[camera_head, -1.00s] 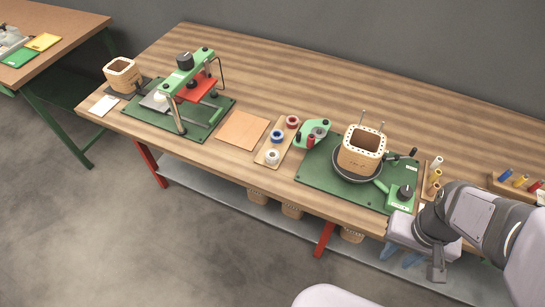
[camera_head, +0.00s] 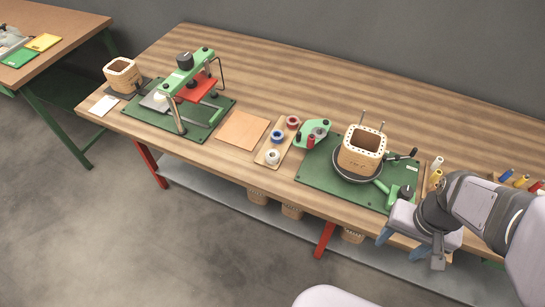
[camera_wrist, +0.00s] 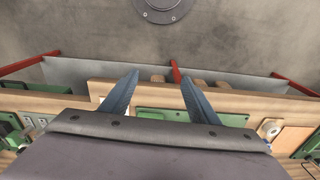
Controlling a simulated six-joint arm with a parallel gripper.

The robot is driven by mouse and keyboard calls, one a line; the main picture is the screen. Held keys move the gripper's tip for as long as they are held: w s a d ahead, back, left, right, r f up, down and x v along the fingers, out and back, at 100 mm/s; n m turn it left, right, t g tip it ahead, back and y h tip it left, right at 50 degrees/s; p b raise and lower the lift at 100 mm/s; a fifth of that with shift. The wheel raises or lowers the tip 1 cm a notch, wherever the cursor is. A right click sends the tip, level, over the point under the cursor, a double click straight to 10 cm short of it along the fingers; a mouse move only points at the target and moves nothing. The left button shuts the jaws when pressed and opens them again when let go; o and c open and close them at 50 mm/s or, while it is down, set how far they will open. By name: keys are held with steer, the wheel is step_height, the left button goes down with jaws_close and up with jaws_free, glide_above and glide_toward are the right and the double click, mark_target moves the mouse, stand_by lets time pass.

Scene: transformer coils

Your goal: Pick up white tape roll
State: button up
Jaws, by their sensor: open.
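The white tape roll (camera_head: 272,157) lies at the near end of a narrow wooden board, by the front edge of the table. A blue roll (camera_head: 278,136) and a red roll (camera_head: 292,122) are on the same board behind it. In the wrist view, a white roll (camera_wrist: 269,129) shows on wood at the right. My gripper (camera_head: 401,251) is open and empty, in front of the table's right part and well to the right of the white roll. Its two blue fingers (camera_wrist: 152,92) are spread apart in the wrist view.
A green plate (camera_head: 317,180) with a square wooden coil former (camera_head: 361,150) stands between the rolls and my gripper. A green press (camera_head: 190,84) is at the left. A tan sheet (camera_head: 242,130) lies left of the rolls. The table's back strip is clear.

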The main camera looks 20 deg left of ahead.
steer(key=w+a+r+m+t+y+b, duration=0.1)
steer(key=w+a+r+m+t+b, duration=0.25)
steer(key=w, duration=0.85)
steer(key=w+a+r+m+t+y+b, duration=0.15)
steer(key=w+a+r, duration=0.35)
steer(key=w, duration=0.7)
steer(key=w+a+r+m+t+y+b, duration=0.1)
steer(key=w+a+r+m+t, duration=0.15)
steer(key=w+a, duration=0.65)
steer(key=a+f+g+p, duration=0.2)
steer(key=a+f+g, duration=0.2)
steer(key=a, duration=0.8)
steer(key=n+g+h+p, duration=0.3)
steer(key=g+h+p, duration=0.1)
steer(key=p, duration=0.1)
glide_toward(273, 151)
steer(key=s+f, duration=0.1)
steer(key=s, duration=0.1)
steer(key=shift+w+d+f+p, duration=0.1)
steer(key=shift+f+p, duration=0.35)
steer(key=shift+f, duration=0.85)
steer(key=shift+w+d+f+p, duration=0.15)
steer(key=shift+f+p, duration=0.35)
steer(key=shift+f, duration=0.75)
steer(key=shift+w+d+f+p, duration=0.1)
steer(key=shift+f+p, duration=0.35)
steer(key=shift+f, duration=0.85)
steer(key=shift+c, duration=0.2)
steer(key=c, duration=1.1)
